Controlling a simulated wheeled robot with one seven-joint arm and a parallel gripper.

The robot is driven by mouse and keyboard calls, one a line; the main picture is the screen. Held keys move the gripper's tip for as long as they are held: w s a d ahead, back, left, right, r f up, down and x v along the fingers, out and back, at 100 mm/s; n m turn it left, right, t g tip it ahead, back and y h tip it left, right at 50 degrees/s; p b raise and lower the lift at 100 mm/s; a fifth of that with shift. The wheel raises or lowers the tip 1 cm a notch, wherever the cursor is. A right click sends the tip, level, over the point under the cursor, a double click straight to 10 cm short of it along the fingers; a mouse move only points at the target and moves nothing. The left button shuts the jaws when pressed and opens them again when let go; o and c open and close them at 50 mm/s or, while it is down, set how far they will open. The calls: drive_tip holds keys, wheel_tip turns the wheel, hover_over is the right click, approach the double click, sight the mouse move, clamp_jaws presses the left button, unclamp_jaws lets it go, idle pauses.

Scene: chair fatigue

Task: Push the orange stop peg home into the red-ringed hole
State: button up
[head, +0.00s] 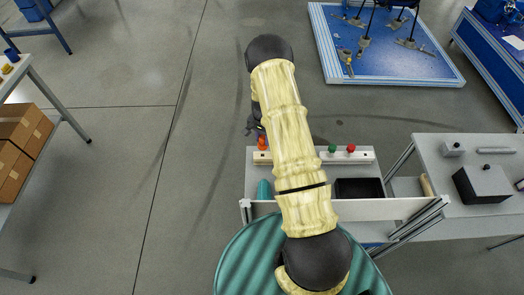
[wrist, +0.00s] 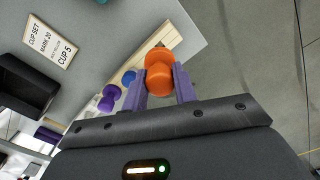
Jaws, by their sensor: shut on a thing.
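The orange stop peg (wrist: 159,78) is between the two purple fingers of my gripper (wrist: 160,88) in the wrist view, and the fingers are shut on it. In the head view the peg (head: 262,142) shows as a small orange spot at the left end of the pale peg rail (head: 362,157). My gripper is there too, mostly hidden by my arm. The rail (wrist: 172,39) runs behind the peg in the wrist view. The red-ringed hole is not visible, and I cannot tell how deep the peg sits or whether it is in a hole.
Blue (wrist: 129,77) and purple (wrist: 110,97) pegs stand along the rail, with green (head: 332,148) and red (head: 351,148) ones to the right. A black bin (head: 360,188) and a teal cylinder (head: 264,189) sit on the bench. A "CUP 5" card (wrist: 50,42) lies near the rail.

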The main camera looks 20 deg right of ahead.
drive_tip(key=shift+r+p, duration=0.3)
drive_tip(key=shift+r, duration=0.55)
drive_tip(key=s+a+r+n+p, duration=0.5)
drive_tip(key=s+a+r+n, duration=0.2)
drive_tip(key=a+n, duration=0.3)
drive_tip(key=shift+s+a+r+n, duration=0.3)
drive_tip(key=shift+a+r, duration=0.25)
drive_tip(key=shift+a, duration=0.25)
